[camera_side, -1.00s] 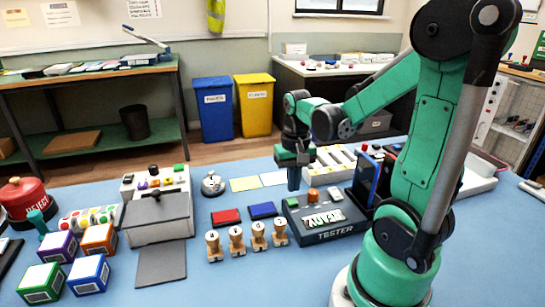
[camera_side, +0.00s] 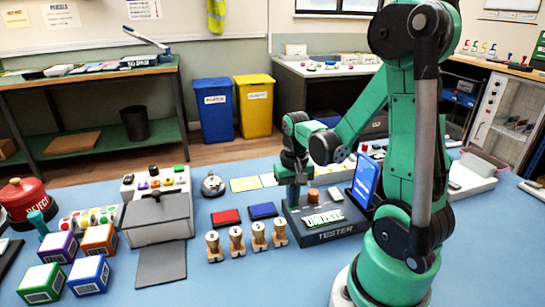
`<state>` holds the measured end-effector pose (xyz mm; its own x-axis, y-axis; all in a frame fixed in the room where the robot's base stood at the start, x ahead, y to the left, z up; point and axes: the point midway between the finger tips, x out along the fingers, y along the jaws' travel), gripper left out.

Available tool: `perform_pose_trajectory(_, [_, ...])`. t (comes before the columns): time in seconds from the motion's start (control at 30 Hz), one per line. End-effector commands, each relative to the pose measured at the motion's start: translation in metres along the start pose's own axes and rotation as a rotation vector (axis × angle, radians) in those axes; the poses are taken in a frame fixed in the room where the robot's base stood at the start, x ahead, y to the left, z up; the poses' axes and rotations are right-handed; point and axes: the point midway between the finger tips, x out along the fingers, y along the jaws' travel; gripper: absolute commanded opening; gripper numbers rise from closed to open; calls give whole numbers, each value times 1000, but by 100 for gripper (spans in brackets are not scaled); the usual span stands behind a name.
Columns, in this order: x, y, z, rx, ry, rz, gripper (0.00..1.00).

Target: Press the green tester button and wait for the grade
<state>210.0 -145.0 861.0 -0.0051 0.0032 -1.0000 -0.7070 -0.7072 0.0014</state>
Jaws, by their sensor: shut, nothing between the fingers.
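The dark tester (camera_side: 338,235), labelled TESTER, stands on the blue table right of centre. It has a brown-orange dome (camera_side: 313,196), a light display strip (camera_side: 324,218) with green marks and a pale key (camera_side: 335,194). A phone (camera_side: 365,181) with a lit blue screen stands upright at the tester's right end. My gripper (camera_side: 293,200) is shut and empty, pointing down at the tester's left end. The green button is hidden behind or under its fingertips; I cannot tell whether they touch it.
Several wooden stamps (camera_side: 236,240) stand in front, left of the tester. A red pad (camera_side: 226,217) and a blue pad (camera_side: 263,211) lie beside it. A grey box (camera_side: 157,222), a bell (camera_side: 213,184) and coloured boxes (camera_side: 88,275) are farther left. The front middle of the table is clear.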

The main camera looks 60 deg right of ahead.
Motion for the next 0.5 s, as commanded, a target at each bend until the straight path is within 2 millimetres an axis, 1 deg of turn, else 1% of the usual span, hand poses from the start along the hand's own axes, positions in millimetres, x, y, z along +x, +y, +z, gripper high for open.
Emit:
perform_pose_trajectory(0.03, [6,0,0,0,11,-3,0])
perform_pose_trajectory(0.07, [6,0,0,0,13,-3,0])
perform_pose_trajectory(0.37, [6,0,0,0,15,-4,0])
perform_pose_trajectory(0.5, [2,0,0,0,14,-4,0])
